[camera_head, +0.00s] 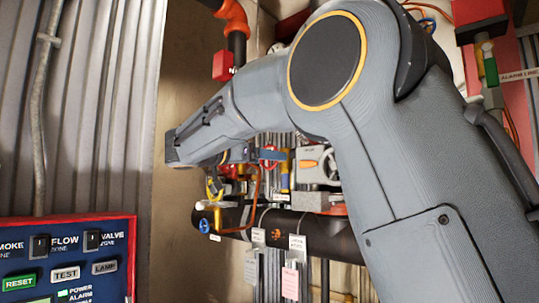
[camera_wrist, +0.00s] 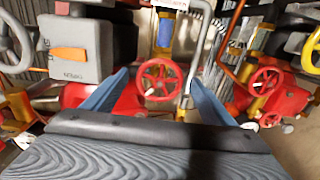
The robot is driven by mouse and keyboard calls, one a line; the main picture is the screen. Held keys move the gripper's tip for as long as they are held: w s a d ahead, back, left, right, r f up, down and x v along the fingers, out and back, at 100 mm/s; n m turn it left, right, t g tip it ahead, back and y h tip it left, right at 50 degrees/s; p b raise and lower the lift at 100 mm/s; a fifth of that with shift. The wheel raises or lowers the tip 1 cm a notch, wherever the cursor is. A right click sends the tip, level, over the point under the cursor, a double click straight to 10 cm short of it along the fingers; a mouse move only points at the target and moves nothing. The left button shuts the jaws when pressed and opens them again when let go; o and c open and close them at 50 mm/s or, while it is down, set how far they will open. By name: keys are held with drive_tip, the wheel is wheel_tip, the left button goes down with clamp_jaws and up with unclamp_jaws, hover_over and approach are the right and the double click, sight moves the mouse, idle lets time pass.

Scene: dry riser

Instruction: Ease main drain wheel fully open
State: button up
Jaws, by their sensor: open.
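A red spoked handwheel (camera_wrist: 161,91) is in the middle of the wrist view, on a red valve body; no tag on it is readable, so I cannot confirm that it is the main drain wheel. My gripper (camera_wrist: 158,76) is open, with one blue finger on each side of this wheel in the picture. I cannot tell whether the fingers touch it or how deep they reach. The wheel's stem is hidden behind it. In the head view my arm crosses the picture and hides much of the valve area.
More red handwheels (camera_wrist: 266,80) are at the right of the wrist view, with a yellow wheel (camera_wrist: 314,48) at the edge. A grey box marked OPEN (camera_wrist: 78,50) stands at left. In the head view are a dark pipe (camera_head: 335,237) with tags and a blue alarm panel (camera_head: 66,258).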

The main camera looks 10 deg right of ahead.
drive_tip(key=shift+p+x, duration=0.45)
drive_tip(key=shift+x, duration=0.85)
drive_tip(key=c, duration=1.1)
drive_tip(key=shift+o, duration=0.2)
